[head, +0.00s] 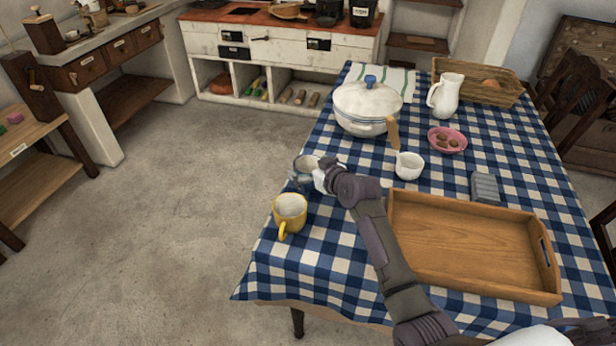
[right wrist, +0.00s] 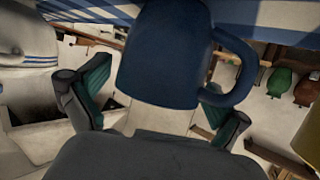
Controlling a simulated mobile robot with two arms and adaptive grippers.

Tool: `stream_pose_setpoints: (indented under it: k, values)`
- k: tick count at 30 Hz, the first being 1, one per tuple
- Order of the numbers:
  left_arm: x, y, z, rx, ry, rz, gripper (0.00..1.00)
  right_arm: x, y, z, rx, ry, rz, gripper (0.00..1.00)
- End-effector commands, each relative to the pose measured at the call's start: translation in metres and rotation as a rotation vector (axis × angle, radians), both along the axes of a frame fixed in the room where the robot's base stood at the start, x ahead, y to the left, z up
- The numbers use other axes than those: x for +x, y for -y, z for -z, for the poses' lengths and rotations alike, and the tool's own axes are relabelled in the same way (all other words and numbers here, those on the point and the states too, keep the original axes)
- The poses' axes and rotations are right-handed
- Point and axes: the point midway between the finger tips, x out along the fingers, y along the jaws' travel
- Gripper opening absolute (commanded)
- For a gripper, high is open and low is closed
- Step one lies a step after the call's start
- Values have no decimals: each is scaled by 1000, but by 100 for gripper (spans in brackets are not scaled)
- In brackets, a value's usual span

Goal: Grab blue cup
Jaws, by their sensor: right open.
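The blue cup (head: 301,178) stands near the left edge of the checked tablecloth in the head view, partly hidden by my right gripper (head: 322,176). In the right wrist view the blue cup (right wrist: 165,60) looms large, with its handle on the right. The right gripper (right wrist: 150,100) is open there, one finger showing on each side of the cup. I cannot tell whether either finger touches it. The left gripper is not in view.
A yellow mug (head: 290,211) stands close in front of the blue cup. A wooden tray (head: 470,243) lies to the right, beneath my arm.

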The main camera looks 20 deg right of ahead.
Motion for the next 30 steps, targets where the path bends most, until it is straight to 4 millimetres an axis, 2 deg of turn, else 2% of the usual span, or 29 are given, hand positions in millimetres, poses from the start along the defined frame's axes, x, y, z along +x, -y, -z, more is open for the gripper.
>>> stream_pose_setpoints:
  k: [2,12,21,23,30]
  values:
    - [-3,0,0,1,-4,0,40,0,0,0,0,0,0,97]
    - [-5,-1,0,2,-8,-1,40,-1,0,0,0,-1,0,40]
    - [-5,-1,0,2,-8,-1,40,0,0,-7,0,2,0,39]
    - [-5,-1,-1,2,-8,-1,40,0,0,-15,-1,4,0,39]
    - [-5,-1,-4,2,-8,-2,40,1,1,-63,-2,6,0,39]
